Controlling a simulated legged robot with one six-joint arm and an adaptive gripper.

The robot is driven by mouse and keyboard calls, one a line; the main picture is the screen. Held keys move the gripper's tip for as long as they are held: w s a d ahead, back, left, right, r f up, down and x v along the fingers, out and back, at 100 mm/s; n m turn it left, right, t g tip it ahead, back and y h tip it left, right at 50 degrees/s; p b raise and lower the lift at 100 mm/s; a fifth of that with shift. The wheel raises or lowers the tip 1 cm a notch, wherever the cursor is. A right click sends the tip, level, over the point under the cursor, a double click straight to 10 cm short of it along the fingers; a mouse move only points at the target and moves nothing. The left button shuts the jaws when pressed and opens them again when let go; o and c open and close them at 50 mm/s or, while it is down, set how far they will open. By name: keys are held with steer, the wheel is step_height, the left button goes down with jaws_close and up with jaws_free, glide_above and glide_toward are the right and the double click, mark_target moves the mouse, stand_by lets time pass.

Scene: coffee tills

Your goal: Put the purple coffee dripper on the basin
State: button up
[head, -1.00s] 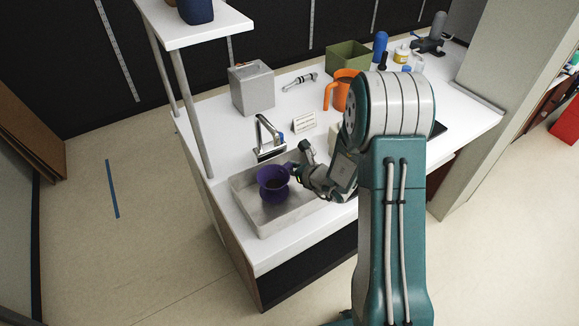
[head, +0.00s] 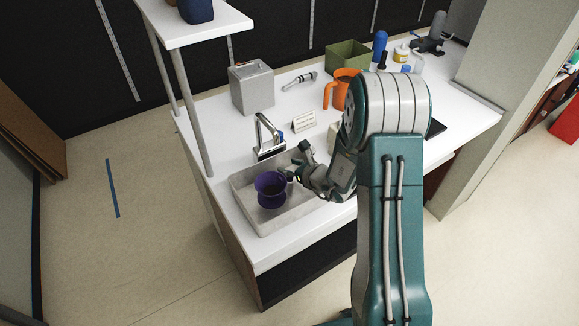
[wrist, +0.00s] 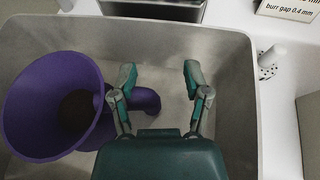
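The purple coffee dripper (head: 270,197) is inside the grey basin (head: 302,208), toward its left part, and looks upright. In the wrist view the dripper (wrist: 38,102) is at the left with its wide mouth facing the camera. Its handle (wrist: 148,100) reaches right, under my left finger and into the space between the fingers. My gripper (head: 296,163) is over the basin, to the right of the dripper. In the wrist view my gripper (wrist: 159,76) has its two fingers spread apart, with the basin floor visible between them. The dripper's underside is hidden.
A faucet (head: 268,135) stands behind the basin, close to my gripper. A small sign (head: 304,122), a grey box (head: 252,88) and an orange jug (head: 341,92) are on the white counter behind. A shelf post (head: 190,115) rises at the left.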

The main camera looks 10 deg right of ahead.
steer(key=shift+s+f, duration=0.25)
steer(key=shift+f, duration=0.2)
steer(key=shift+r, duration=0.25)
steer(key=r+v, duration=0.1)
steer(key=v, duration=1.1)
steer(key=s+a+r+n+g+y, duration=0.2)
steer(key=s+a+r+n+g, duration=0.8)
steer(key=n, duration=0.7)
steer(key=s+d+r+n+t+h, duration=0.3)
steer(key=s+r+n+h, duration=0.5)
steer(key=s+n, duration=0.3)
steer(key=shift+s+d+r+n+t+h, duration=0.35)
steer(key=shift+d+r+n, duration=0.35)
steer(key=shift+n, duration=0.4)
steer(key=shift+w, duration=0.1)
